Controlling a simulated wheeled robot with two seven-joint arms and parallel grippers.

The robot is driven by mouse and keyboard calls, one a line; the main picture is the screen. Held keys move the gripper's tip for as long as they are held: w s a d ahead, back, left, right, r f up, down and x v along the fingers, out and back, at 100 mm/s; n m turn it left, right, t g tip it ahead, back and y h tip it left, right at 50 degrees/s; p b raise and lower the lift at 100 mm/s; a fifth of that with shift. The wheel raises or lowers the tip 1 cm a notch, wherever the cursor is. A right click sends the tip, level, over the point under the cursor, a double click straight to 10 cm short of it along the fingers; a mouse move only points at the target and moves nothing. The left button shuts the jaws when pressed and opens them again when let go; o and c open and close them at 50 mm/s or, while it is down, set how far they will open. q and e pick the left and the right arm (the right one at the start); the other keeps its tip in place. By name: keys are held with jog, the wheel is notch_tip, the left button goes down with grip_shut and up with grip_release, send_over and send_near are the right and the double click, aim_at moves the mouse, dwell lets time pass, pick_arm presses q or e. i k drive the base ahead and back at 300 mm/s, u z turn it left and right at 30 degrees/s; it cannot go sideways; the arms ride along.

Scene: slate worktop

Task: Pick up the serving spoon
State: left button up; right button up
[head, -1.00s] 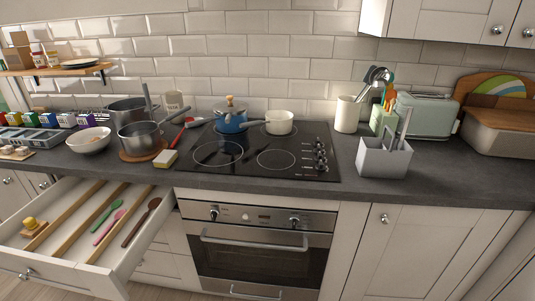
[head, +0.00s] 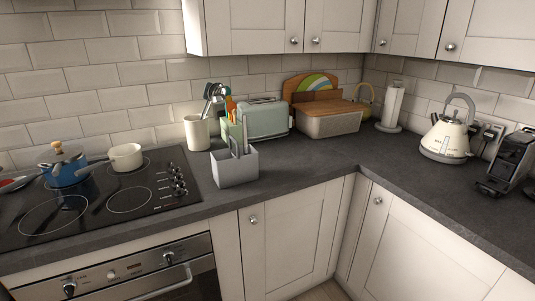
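I cannot pick out the serving spoon for certain. Several dark and grey utensils (head: 213,92) stand upright in a white crock (head: 197,134) on the worktop behind the hob's right end. Their heads are too small to tell apart. A green holder (head: 229,133) with orange and other coloured handles stands beside the crock. A grey caddy (head: 234,168) in front of it has upright metal pieces in it and partly hides the holder. Neither of my grippers is in view.
A black hob (head: 95,205) with a blue pot (head: 66,174) and a cream saucepan (head: 126,158) is at left. A green toaster (head: 266,121), a bread bin (head: 330,124), a paper roll (head: 392,106) and a kettle (head: 445,140) line the back. The worktop (head: 330,160) at the corner is bare.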

aim_at(244, 120)
jog(key=z, duration=0.05)
jog(key=k, duration=0.65)
jog(key=z, duration=0.5)
jog(key=i, duration=0.45)
jog(key=z, duration=0.7)
jog(key=i, duration=1.3)
jog(key=u, duration=0.75)
